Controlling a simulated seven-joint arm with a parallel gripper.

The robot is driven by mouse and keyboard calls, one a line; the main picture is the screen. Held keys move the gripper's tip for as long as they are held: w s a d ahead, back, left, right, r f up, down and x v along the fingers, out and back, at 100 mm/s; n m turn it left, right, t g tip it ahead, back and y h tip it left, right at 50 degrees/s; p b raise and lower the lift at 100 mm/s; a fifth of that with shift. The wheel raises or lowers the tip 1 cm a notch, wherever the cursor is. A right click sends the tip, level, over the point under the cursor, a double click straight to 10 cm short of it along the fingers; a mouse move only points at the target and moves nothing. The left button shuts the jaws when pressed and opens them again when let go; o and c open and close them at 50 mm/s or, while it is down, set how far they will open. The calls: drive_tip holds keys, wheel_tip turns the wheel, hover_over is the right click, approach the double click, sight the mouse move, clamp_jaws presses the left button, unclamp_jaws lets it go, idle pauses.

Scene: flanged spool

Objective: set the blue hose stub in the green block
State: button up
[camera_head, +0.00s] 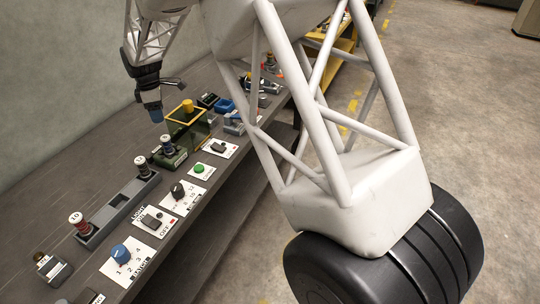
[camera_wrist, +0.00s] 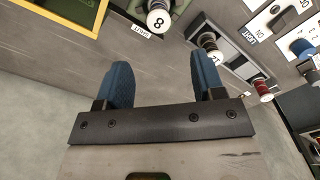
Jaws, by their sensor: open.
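My gripper (camera_head: 152,112) is open and empty above the back of the bench; its blue fingers (camera_wrist: 163,82) stand apart in the wrist view. The green block (camera_head: 170,158) sits on the bench, below and right of the gripper. A white-topped stub with a dark bluish body (camera_head: 167,144) stands upright at this block. Its top, marked 8, shows in the wrist view (camera_wrist: 158,20). A second white-topped, dark-bodied stub (camera_head: 142,167) stands at the far end of a grey tray; it also shows in the wrist view (camera_wrist: 208,41). I cannot tell for sure which is the blue hose stub.
The grey tray (camera_head: 118,207) runs along the bench, with a red stub (camera_head: 75,221) at its near end. A yellow-rimmed box (camera_head: 203,124) stands beyond the green block. Switch panels with a blue knob (camera_head: 120,253) and green button (camera_head: 199,168) line the front edge. The back strip is clear.

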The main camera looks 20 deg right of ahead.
drive_tip(key=s+d+r+m, duration=0.3)
drive_tip(key=s+d+r, duration=0.25)
drive_tip(key=s, duration=0.25)
drive_tip(key=s+d+r+m+t, duration=0.1)
drive_tip(key=s+d+r+m, duration=0.25)
drive_tip(key=s+d, duration=0.35)
drive_tip(key=s+d+r+m, duration=0.3)
drive_tip(key=s+d+r, duration=0.2)
drive_tip(key=s, duration=0.4)
drive_tip(key=s+d+f+m, duration=0.1)
drive_tip(key=s+d+m, duration=0.3)
drive_tip(key=s, duration=0.9)
drive_tip(key=s+d+f+m+t, duration=0.1)
drive_tip(key=s+d+m, duration=0.3)
drive_tip(key=s, duration=0.9)
drive_tip(key=shift+s+f+t, duration=0.15)
drive_tip(key=shift+f+t, duration=0.15)
drive_tip(key=shift+f, duration=0.1)
